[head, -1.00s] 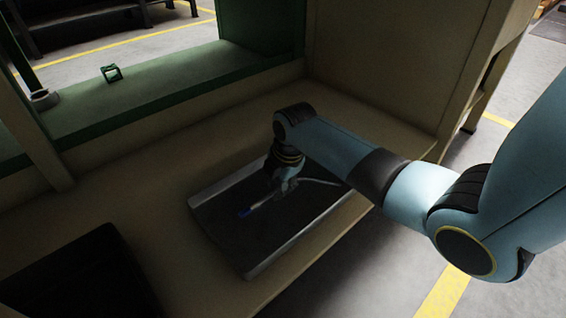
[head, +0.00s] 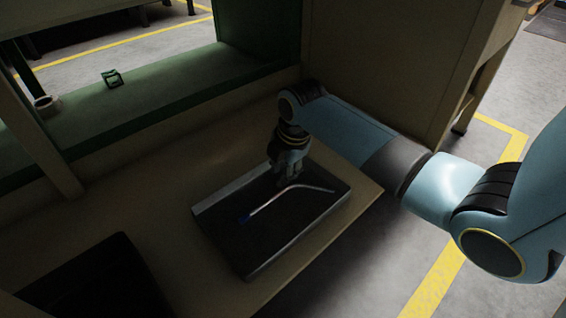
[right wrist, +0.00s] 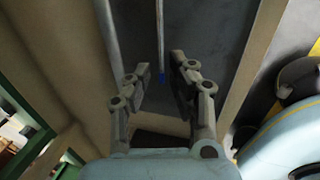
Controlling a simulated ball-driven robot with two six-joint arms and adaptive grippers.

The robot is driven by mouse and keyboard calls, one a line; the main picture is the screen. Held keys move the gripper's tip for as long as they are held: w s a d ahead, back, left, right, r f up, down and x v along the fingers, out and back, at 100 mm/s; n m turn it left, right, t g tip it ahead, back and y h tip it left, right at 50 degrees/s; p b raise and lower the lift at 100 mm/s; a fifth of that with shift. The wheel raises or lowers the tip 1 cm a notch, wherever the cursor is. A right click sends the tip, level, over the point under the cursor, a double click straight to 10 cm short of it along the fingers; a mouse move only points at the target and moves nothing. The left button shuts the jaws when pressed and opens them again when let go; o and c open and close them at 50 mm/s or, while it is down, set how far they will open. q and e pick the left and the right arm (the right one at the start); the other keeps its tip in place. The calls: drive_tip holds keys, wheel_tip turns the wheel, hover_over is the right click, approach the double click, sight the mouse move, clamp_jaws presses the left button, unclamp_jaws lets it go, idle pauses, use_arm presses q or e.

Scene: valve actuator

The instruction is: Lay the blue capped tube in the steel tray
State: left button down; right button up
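The steel tray (head: 258,268) sits on the bench, with its raised rim showing. The tube (head: 270,203) lies inside it, thin and pale with a bend towards its right part. Its blue cap (head: 244,219) is at the left end. My right gripper (head: 287,180) is over the tray at the tube's far side. My left gripper is not in view.
A dark container (head: 90,280) is at the lower left of the bench. A green ledge (head: 150,95) behind holds a small green object (head: 112,78) and a pale ring (head: 46,104). A wall panel (head: 385,70) stands behind the tray. Bare bench lies left of the tray.

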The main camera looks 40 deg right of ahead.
drive_tip(key=shift+s+r, duration=0.1)
drive_tip(key=shift+r, duration=0.05)
drive_tip(key=s+a+r+m, duration=0.1)
drive_tip(key=s+r+m, duration=0.2)
drive_tip(key=s+m, duration=0.3)
drive_tip(key=s+a+r+m, duration=0.2)
drive_tip(key=s+m, duration=0.4)
drive_tip(key=s, duration=0.5)
drive_tip(key=s+a+r+m, duration=0.2)
drive_tip(key=s+m, duration=0.4)
drive_tip(key=s, duration=0.3)
drive_tip(key=shift+a+r, duration=0.2)
drive_tip(key=shift+r, duration=0.65)
drive_tip(key=shift+s, duration=0.1)
